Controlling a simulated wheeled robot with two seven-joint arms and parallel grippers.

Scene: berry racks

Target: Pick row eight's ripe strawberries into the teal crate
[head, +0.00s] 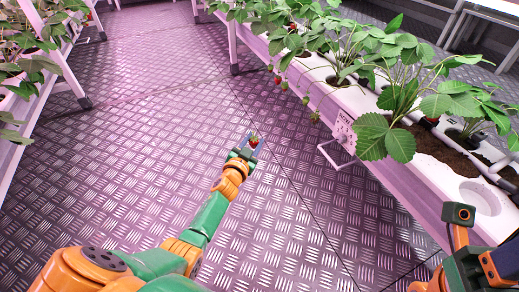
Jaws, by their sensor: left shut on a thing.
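My left gripper (247,147) is shut on a red strawberry (254,142) with green leaves on top. It holds the berry over the open aisle floor, left of the right-hand rack (372,150). Several berries hang on stems from that rack's near side. A red one (277,79) hangs there, and a pale green one (305,100) hangs lower. Another red berry (432,121) shows among the leaves farther right. Parts of my right arm show at the bottom right, but its gripper fingers are not visible. No teal crate is in view.
The rack has an empty round planting hole (478,197). Another planted rack (55,55) stands at the left. The patterned metal floor (150,130) between the racks is clear.

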